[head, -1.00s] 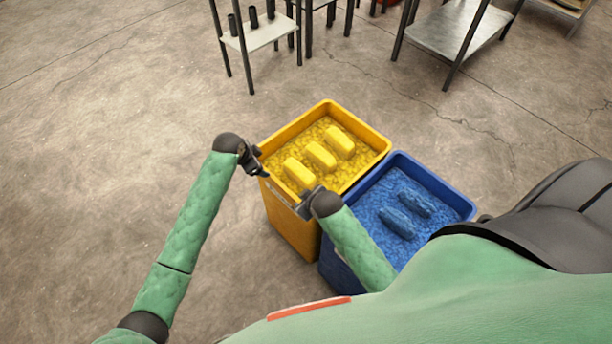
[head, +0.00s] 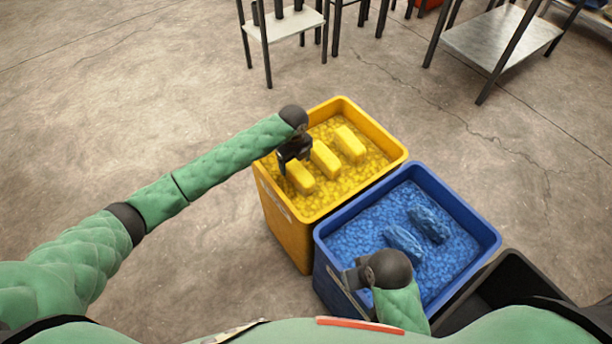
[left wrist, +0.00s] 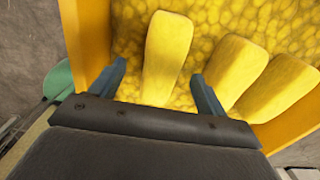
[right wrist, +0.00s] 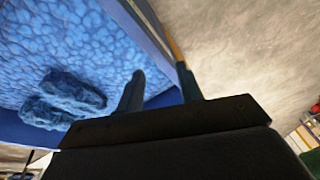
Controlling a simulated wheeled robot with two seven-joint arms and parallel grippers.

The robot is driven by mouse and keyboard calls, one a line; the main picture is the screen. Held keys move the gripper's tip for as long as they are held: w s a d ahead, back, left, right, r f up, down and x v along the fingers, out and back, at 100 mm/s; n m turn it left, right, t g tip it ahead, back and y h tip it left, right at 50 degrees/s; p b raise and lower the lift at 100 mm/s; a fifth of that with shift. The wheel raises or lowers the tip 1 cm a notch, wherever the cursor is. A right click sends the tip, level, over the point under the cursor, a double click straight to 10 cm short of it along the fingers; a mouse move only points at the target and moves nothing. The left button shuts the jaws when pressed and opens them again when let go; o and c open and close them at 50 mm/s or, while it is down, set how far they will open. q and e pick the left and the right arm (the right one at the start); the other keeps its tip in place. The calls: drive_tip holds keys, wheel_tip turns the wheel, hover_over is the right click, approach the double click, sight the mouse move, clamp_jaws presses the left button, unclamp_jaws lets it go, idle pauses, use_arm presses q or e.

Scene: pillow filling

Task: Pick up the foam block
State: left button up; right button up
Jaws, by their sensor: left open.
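Three yellow foam blocks lie in a row on yellow filling in the yellow bin (head: 398,158): a near-left one (head: 301,178), a middle one (head: 325,160) and a far-right one (head: 350,143). My left gripper (head: 284,168) is over the bin's left side, open, at the near-left block. In the left wrist view this block (left wrist: 167,58) lies between the two spread fingers, with space on both sides. My right gripper (head: 350,280) is over the near-left rim of the blue bin. In the right wrist view its two fingers (right wrist: 158,90) stand apart with nothing between them.
The blue bin (head: 490,243) stands against the yellow one and holds blue filling and two blue blocks (head: 404,243) (head: 430,224). A dark bin (head: 510,290) is at its right. Metal tables (head: 500,42) stand farther back. Floor to the left is clear.

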use_arm(q)
drive_tip(key=shift+s+f, duration=0.1)
drive_tip(key=shift+f, duration=0.65)
use_arm(e)
drive_tip(key=shift+d+r, duration=0.15)
drive_tip(key=shift+r, duration=0.2)
use_arm(q)
drive_tip(key=f, duration=0.2)
drive_tip(key=f+p, duration=0.1)
drive_tip(key=f, duration=0.1)
drive_tip(key=shift+s+d, duration=0.2)
drive_tip(key=shift+d, duration=0.2)
drive_tip(key=shift+f, duration=0.55)
drive_tip(key=c, duration=1.1)
drive_tip(key=shift+o, duration=0.2)
use_arm(e)
drive_tip(key=shift+s+d+r+h, duration=0.15)
drive_tip(key=shift+s+d+r, duration=0.1)
drive_tip(key=shift+d+r, duration=0.25)
drive_tip(key=shift+s+d+r+h, duration=0.15)
drive_tip(key=shift+s+d+r, duration=0.1)
drive_tip(key=shift+d+r, duration=0.15)
use_arm(q)
drive_tip(key=shift+r, duration=0.15)
use_arm(e)
drive_tip(key=shift+g, duration=0.3)
